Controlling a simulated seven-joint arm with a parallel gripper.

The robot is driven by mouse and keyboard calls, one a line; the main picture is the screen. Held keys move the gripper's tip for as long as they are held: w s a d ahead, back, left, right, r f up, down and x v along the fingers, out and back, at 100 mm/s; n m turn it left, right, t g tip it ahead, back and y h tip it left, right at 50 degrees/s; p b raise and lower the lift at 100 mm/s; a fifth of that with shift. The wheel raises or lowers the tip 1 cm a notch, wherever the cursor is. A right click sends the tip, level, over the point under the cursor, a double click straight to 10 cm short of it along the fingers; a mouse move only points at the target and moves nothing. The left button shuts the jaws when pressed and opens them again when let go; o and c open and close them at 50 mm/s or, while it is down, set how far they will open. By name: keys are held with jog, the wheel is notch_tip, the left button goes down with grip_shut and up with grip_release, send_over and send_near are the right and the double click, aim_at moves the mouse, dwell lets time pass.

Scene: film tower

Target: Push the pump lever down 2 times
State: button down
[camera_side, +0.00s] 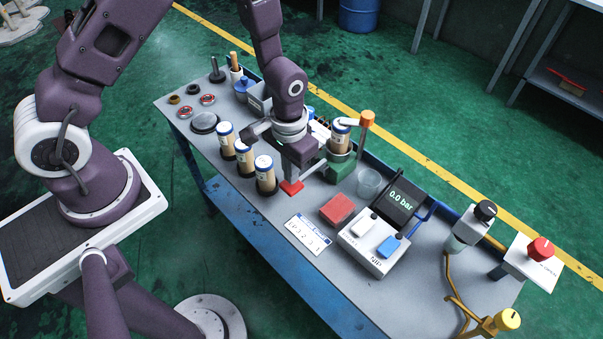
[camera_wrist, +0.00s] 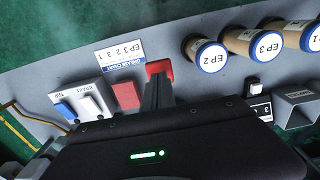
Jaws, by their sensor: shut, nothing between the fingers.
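What looks like the pump stands at the back of the bench in the side view: a cartridge (camera_side: 340,136) above a green block (camera_side: 341,172). An orange-capped upright handle (camera_side: 367,119) beside it appears to be the pump lever; it stands raised. My gripper (camera_side: 291,181) is shut and empty, pointing down to the left of the pump. In the wrist view the gripper (camera_wrist: 158,92) shows a red piece (camera_wrist: 159,68) at its tips; I cannot tell whether it belongs to the fingers. The lever is not identifiable in the wrist view.
Several labelled cartridges (camera_side: 265,177) stand left of my gripper. A chart card (camera_side: 307,235), red block (camera_side: 337,209), white box with two switches (camera_side: 374,247) and display reading 0.0 bar (camera_side: 401,197) lie to the right. A clear cup (camera_side: 369,183) stands near the pump.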

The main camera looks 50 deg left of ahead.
jog(key=shift+f, duration=2.35)
jog(key=shift+r, duration=2.5)
jog(key=shift+f, duration=0.1)
jog(key=shift+w+f, duration=0.1)
jog(key=shift+f, duration=2.3)
jog(key=shift+r, duration=2.5)
